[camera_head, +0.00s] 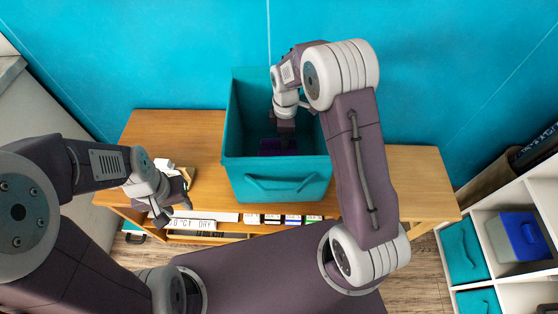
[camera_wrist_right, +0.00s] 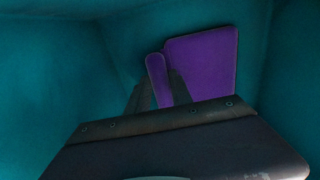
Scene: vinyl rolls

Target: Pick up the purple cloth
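The purple cloth (camera_head: 278,147) lies low inside the teal bin (camera_head: 280,185), dark and shadowed in the head view. In the right wrist view it shows as a larger flat purple panel (camera_wrist_right: 203,62) and a narrow purple strip to its left. My right gripper (camera_wrist_right: 159,88) reaches down into the bin. Its fingers stand on either side of the strip, and the right finger overlaps the panel's edge. I cannot tell whether they press on the strip. My left gripper (camera_head: 174,212) points down, fingers apart and empty, left of the bin at the table's front edge.
The bin stands on a wooden table (camera_head: 420,185) against a teal wall. Its walls surround my right gripper. Small pale items (camera_head: 168,165) lie left of the bin. A white shelf (camera_head: 515,195) with teal and blue boxes stands at the right.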

